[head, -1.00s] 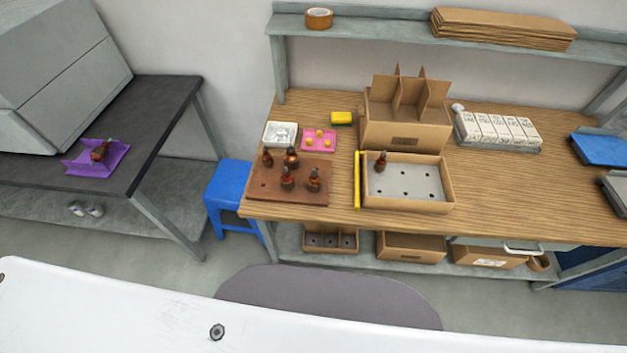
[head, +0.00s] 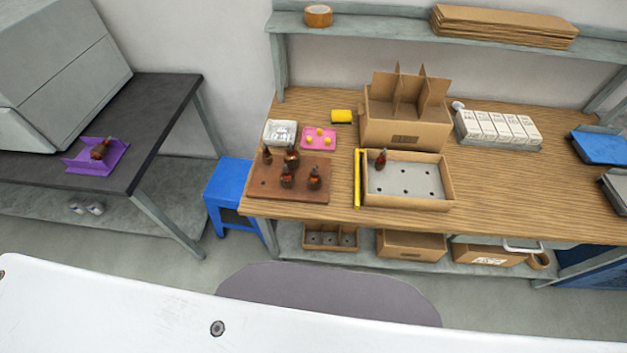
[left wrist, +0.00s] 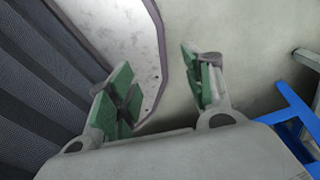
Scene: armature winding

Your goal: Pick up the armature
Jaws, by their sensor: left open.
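Copper-brown armatures stand upright on a brown board (head: 262,191) on the wooden bench, several of them grouped there, one of them near the front right (head: 314,178). Another armature (head: 381,158) stands in the back left of a cardboard tray with a grey holed insert. One more armature (head: 100,150) lies tilted in a purple holder (head: 84,167) on the dark table at left. My left gripper (left wrist: 165,90) shows only in the left wrist view. Its green-padded fingers are apart with nothing between them, above the floor. My right gripper is in neither view.
A blue stool (head: 228,185) stands between the dark table (head: 160,110) and the wooden bench (head: 500,190). The cardboard tray (head: 410,204), a divided box (head: 405,133) and a pink tray (head: 309,143) occupy the bench. Blue stool legs also show in the left wrist view (left wrist: 295,115).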

